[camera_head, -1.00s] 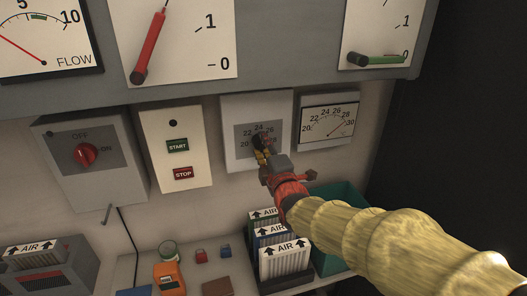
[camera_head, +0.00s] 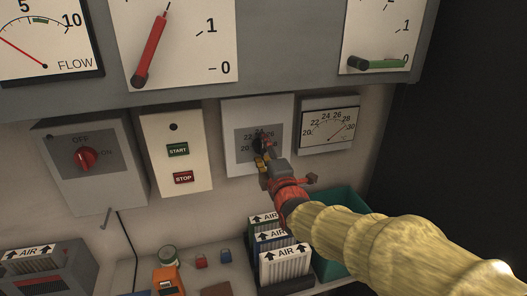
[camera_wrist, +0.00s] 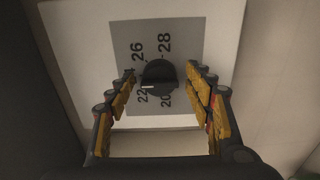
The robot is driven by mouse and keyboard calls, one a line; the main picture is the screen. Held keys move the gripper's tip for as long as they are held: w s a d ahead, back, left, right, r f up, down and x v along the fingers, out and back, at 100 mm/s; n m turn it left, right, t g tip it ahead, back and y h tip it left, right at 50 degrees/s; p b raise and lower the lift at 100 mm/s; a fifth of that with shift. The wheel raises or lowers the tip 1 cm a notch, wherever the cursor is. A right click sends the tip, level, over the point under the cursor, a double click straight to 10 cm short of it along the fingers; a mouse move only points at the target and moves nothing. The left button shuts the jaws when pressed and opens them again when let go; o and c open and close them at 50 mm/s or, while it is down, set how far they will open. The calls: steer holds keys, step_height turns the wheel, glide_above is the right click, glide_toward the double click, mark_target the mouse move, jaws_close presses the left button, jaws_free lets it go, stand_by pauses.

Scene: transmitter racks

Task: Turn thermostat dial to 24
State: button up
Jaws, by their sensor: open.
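The thermostat (camera_head: 233,165) is a pale box with a grey scale plate on the back wall. Its black dial (camera_wrist: 159,77) shows in the wrist view, with numbers 20, 22, 26 and 28 visible around it; a white mark on the dial lies toward its left side. The 24 is hidden or not readable in the wrist view. My gripper (camera_wrist: 160,85) is open, its yellow-padded fingers on either side of the dial with gaps between. In the head view my gripper (camera_head: 263,160) covers much of the dial.
A gauge (camera_head: 328,124) reading about 30 hangs right of the thermostat. A START/STOP box (camera_head: 175,150) and a red-knob switch (camera_head: 86,157) are to the left. Air filters (camera_head: 284,264) stand in a bin below my arm.

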steer(key=v, duration=1.2)
stand_by(0.4)
steer(key=s+d+f+m+g+h, duration=0.1)
steer(key=s+f+m+g, duration=0.35)
steer(key=f, duration=0.25)
steer(key=s+d+f+m+g+h, duration=0.1)
steer(key=s+d+f+m+g, duration=0.15)
steer(key=f+m, duration=0.45)
steer(key=s+d+f+m+g+h, duration=0.1)
steer(key=s+d+m+g, duration=0.2)
steer(key=s, duration=0.4)
steer(key=s+d+f+m+g+h, duration=0.1)
steer(key=s+d+f+m+g, duration=0.1)
steer(key=s+d+m, duration=0.35)
steer(key=s+d+r+m+h, duration=0.1)
steer(key=s+d+r, duration=0.3)
steer(key=s, duration=0.3)
steer(key=shift+r, duration=0.65)
